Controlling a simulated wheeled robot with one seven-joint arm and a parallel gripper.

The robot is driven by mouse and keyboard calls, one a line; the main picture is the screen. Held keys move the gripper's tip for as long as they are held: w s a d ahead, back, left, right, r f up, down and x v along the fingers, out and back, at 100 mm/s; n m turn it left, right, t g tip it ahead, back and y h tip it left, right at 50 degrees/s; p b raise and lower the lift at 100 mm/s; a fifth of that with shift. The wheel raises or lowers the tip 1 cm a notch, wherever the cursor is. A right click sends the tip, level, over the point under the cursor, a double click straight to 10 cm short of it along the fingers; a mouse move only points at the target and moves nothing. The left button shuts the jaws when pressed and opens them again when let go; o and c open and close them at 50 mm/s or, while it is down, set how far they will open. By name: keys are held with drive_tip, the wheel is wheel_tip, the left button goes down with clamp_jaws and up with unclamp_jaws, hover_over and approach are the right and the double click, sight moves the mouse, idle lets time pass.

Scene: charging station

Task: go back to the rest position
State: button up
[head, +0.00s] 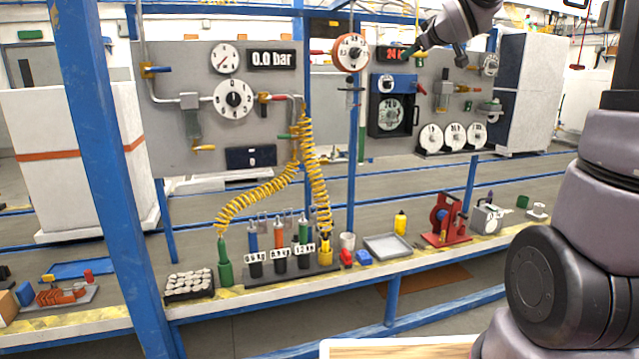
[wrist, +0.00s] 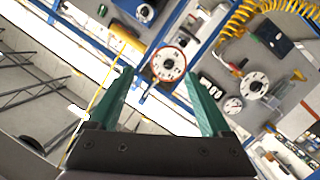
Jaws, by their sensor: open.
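My gripper (wrist: 158,78) is open in the wrist view, its two green fingers spread wide with nothing between them. Beyond the gap is a round white dial with a dark centre and red rim (wrist: 168,64). My wrist shows at the top right; how far the fingers are from the panel is hard to tell.
A blue post (head: 110,190) stands at left. The grey panel (head: 175,125) carries dials, valves and a coiled yellow hose (head: 250,197). The bench below holds several hand tools, a grey tray (head: 388,246), a yellow bottle (head: 400,223) and a red device (head: 444,220). Air around my gripper looks clear.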

drive_tip(key=s+f+m+g, duration=0.3)
drive_tip(key=s+f, duration=0.1)
drive_tip(key=s, duration=0.7)
drive_tip(key=s+a+f+m+g, duration=0.1)
drive_tip(key=s+f+m+g, duration=0.2)
drive_tip(key=s, duration=0.9)
drive_tip(key=s+f+m+g, duration=0.2)
drive_tip(key=s+f+m, duration=0.3)
drive_tip(key=s, duration=0.7)
drive_tip(key=shift+s+a+f+g+y, duration=0.15)
drive_tip(key=shift+a+f+g+y, duration=0.2)
drive_tip(key=shift+f, duration=0.6)
